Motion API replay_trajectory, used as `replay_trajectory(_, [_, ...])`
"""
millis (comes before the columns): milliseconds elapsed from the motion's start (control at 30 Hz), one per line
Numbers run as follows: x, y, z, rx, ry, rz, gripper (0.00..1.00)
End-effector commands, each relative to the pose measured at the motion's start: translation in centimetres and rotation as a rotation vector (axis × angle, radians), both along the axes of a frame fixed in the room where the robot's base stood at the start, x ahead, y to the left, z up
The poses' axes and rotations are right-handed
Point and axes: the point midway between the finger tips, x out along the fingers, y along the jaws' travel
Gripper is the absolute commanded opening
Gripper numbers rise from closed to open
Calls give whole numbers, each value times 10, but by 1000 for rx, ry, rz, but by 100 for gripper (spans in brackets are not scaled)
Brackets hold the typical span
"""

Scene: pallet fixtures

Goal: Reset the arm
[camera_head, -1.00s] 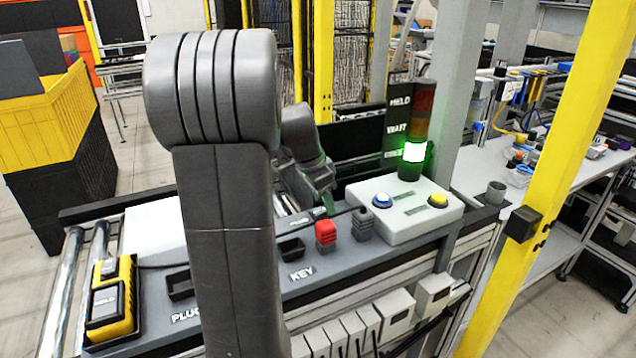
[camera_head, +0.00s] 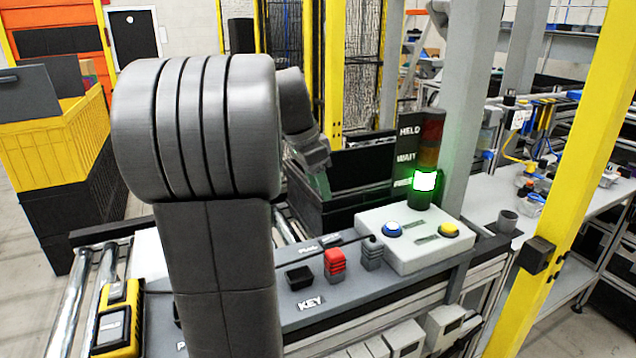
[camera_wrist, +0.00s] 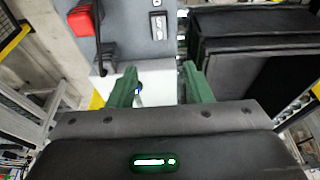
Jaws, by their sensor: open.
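My arm stands large in the left half of the head view. My gripper (camera_head: 322,184) is behind it, raised above the fixture bench and in front of the dark crate at the back. In the wrist view the two green fingers of my gripper (camera_wrist: 158,88) are apart with nothing held between them. Beyond them show a white surface with a small blue spot, and the grey bench top (camera_wrist: 135,30).
A white box with a blue button (camera_head: 393,230) and a yellow button (camera_head: 449,230) stands right of a red block (camera_head: 334,263). A stack light (camera_head: 424,180) glows green. A black-and-yellow device (camera_head: 118,322) sits at left. A yellow post (camera_head: 570,180) rises at right.

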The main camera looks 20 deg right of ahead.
Motion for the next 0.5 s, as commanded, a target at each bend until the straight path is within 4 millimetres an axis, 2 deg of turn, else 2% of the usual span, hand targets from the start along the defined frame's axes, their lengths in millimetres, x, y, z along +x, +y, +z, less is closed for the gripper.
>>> replay_trajectory(267, [0,-3,-10,1,3,-1,45])
replay_trajectory(500, [1,-15,-50,1,5,-2,45])
